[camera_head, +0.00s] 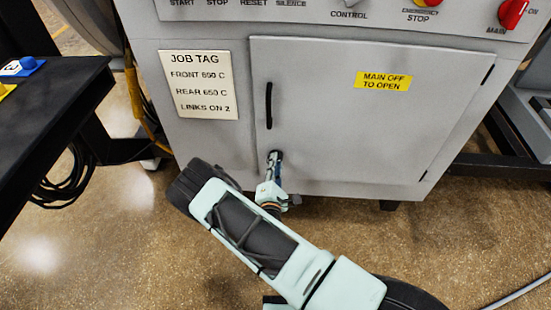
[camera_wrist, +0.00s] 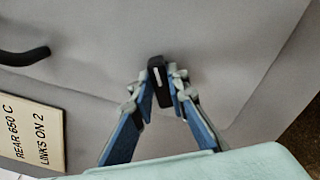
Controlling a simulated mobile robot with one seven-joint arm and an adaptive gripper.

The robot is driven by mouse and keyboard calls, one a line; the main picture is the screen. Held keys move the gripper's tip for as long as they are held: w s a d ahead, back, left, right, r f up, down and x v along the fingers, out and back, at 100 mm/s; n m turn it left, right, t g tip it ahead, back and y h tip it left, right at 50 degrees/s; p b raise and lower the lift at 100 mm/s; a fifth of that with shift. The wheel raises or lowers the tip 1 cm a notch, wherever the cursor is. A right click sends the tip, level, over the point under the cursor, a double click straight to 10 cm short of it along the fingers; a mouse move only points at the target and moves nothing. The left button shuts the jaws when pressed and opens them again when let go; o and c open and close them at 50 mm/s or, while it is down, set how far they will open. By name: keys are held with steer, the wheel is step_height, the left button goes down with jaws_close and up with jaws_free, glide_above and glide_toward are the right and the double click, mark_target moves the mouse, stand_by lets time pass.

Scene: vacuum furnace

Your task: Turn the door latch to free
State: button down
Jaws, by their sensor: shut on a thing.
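The door latch (camera_wrist: 157,70) is a small black knob with a white mark, on the grey cabinet door. My gripper (camera_wrist: 163,90) is shut on it, with one blue finger on each side. In the head view, my gripper (camera_head: 274,168) reaches the lower left part of the door (camera_head: 350,125), and its fingers hide most of the latch. The door lies flush with the cabinet front and looks closed. Its black bar handle (camera_head: 269,105) is upright above the latch; the handle also shows at the left of the wrist view (camera_wrist: 25,56).
A job tag (camera_head: 199,85) is fixed left of the door, and a yellow label reading "MAIN OFF TO OPEN" (camera_head: 383,81) is on it. A red main switch (camera_head: 513,13) is at upper right. A black table (camera_head: 50,110) stands at left. The floor (camera_head: 130,240) in front is mostly clear.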

steer(key=shift+f+m+p, duration=0.15)
steer(key=shift+m+p, duration=0.45)
steer(key=shift+m, duration=1.7)
steer(key=c, duration=1.9)
jaws_free()
steer(key=s, duration=1.2)
steer(key=shift+a, duration=0.2)
